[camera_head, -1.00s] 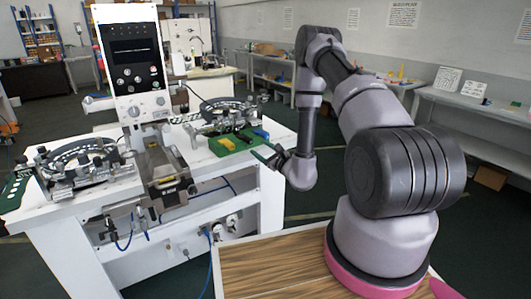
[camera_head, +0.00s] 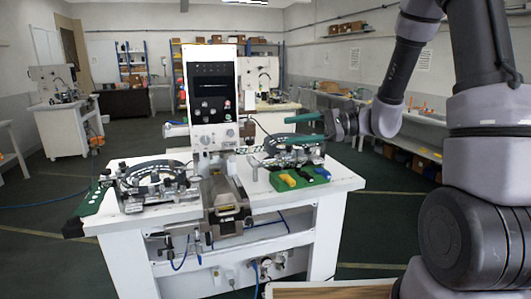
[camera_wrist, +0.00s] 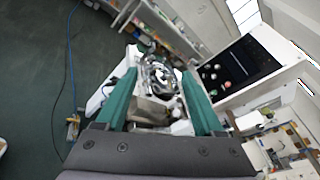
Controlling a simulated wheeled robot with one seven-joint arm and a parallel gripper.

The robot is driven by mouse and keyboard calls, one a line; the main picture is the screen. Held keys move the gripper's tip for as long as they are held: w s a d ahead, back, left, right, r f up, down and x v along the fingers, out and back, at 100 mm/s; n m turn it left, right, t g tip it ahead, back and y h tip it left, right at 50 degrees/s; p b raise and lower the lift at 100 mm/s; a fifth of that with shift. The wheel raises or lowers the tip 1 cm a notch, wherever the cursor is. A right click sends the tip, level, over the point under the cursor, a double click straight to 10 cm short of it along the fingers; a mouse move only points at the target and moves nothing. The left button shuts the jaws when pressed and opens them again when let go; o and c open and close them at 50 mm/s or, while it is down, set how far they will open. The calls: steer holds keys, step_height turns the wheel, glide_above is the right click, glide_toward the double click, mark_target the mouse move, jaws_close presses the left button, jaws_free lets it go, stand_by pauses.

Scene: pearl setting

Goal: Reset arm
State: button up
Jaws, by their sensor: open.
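My gripper (camera_head: 311,128) is raised above the right side of the white workbench (camera_head: 340,181) in the head view, its green fingers pointing left. In the wrist view my gripper (camera_wrist: 162,98) shows two green fingers spread wide apart, with nothing held between them. The bench and a ring-shaped metal fixture (camera_wrist: 160,77) are seen beyond the fingers there. My arm rises along the right side of the head view.
A machine with a black panel (camera_head: 211,88) stands upright mid-bench. Ring fixtures stand on its left (camera_head: 150,183) and right (camera_head: 293,150). A green tray (camera_head: 316,179) holds yellow and blue pieces.

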steer(key=s+d+r+n+g+h, duration=0.1)
steer(key=s+d+r+n+h, duration=0.1)
steer(key=s+d+n+h, duration=0.3)
steer(key=s+r+n+h, duration=0.1)
steer(key=s+r+h, duration=0.1)
steer(key=s, duration=0.5)
steer(key=s+d+r+t+h, duration=0.1)
steer(key=d+r+t+h, duration=0.2)
steer(key=d, duration=0.2)
steer(key=s+d+r+n+t+h, duration=0.1)
steer(key=s+d+r+t+h, duration=0.1)
steer(key=d, duration=0.4)
steer(key=shift+s+d+r+t+h, duration=0.2)
steer(key=shift+d+r+t+h, duration=0.05)
steer(key=shift+r+t+h, duration=0.8)
